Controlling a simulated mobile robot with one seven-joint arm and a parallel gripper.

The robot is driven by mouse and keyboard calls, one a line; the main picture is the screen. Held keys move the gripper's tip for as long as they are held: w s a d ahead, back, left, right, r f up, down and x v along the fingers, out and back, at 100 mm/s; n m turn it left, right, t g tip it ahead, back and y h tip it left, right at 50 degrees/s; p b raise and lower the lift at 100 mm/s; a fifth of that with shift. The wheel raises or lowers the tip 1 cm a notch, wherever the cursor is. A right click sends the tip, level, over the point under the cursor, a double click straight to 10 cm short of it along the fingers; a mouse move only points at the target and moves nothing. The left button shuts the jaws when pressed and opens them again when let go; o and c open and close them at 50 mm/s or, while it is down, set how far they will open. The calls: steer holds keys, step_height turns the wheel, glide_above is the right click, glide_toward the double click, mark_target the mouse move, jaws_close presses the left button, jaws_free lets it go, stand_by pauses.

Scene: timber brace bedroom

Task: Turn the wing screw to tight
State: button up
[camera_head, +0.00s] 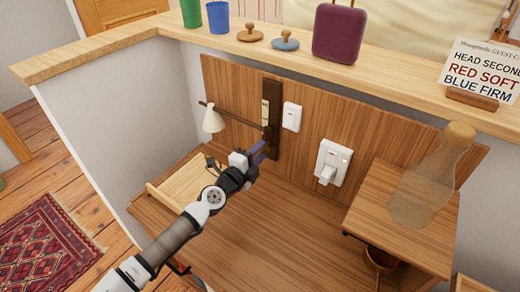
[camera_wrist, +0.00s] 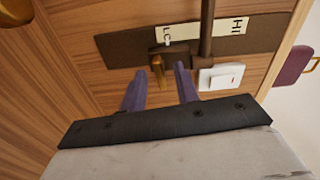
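The wing screw (camera_wrist: 157,70) shows in the wrist view as a small brass tab under a dark clamp block. The clamp sits on a dark upright plate (camera_head: 273,143) fixed to the wood panel, with a pale label (camera_wrist: 225,30) reading HI and LO. My gripper (camera_wrist: 160,72) has two purple fingers, spread apart. The brass tab shows between their tips, with a visible gap on each side; I cannot tell its depth between them. In the head view my gripper (camera_head: 264,150) is at the plate's lower part and hides the screw.
A white switch (camera_head: 292,117) is close right of the plate. A larger switch (camera_head: 332,163) and a bottle (camera_head: 425,190) are further right. The desktop below is mostly clear.

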steer(key=shift+w+d, duration=0.2)
steer(key=shift+w, duration=0.1)
jaws_close()
steer(key=shift+m, duration=0.3)
steer(key=m+b, duration=0.9)
steer(key=m, duration=0.9)
steer(key=shift+f, duration=0.1)
steer(key=shift+m, duration=0.4)
